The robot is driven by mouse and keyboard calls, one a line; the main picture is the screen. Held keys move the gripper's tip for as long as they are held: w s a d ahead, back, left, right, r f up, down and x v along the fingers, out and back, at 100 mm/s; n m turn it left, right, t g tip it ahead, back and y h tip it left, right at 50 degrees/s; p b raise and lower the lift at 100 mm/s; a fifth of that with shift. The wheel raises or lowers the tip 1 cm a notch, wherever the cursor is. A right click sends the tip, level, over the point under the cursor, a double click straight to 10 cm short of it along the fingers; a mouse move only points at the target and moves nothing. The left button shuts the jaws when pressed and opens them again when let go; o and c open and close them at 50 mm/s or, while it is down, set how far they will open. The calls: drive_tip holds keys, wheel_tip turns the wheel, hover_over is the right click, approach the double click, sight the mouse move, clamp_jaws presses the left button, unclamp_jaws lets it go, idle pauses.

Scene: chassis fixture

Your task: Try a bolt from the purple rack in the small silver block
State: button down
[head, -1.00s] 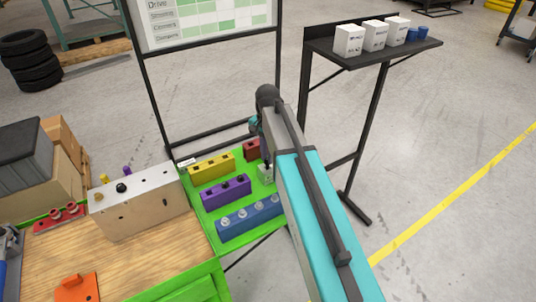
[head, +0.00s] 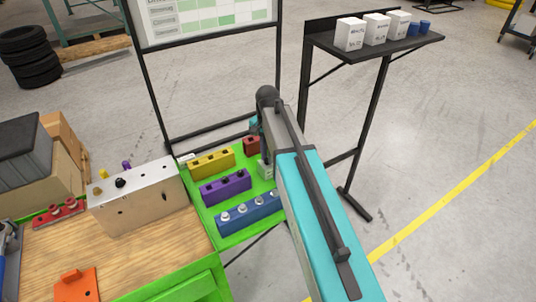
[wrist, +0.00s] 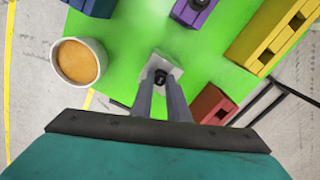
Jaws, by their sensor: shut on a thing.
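The small silver block (wrist: 171,64) sits on the green table top, below my gripper (wrist: 160,82) in the wrist view. My gripper is shut on a black bolt (wrist: 160,76), seen end-on over the block. I cannot tell whether the bolt is in the block's hole or just above it. In the head view the block (head: 265,170) is partly hidden by my arm. The purple rack (head: 226,188) stands to its left, with dark spots along its top. A corner of this rack (wrist: 183,12) shows in the wrist view with a dark bolt or hole in it.
A yellow rack (head: 211,164), a red rack (head: 251,147) and a blue rack (head: 249,211) with silver bolts stand close around. A white cup (wrist: 56,70) with orange inside is left of the block in the wrist view. A large silver box (head: 138,200) stands further left.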

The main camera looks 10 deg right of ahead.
drive_tip(key=c, duration=1.6)
unclamp_jaws()
drive_tip(key=shift+c, duration=0.2)
drive_tip(key=shift+r+p, duration=1.95)
drive_tip(key=shift+r, duration=1.05)
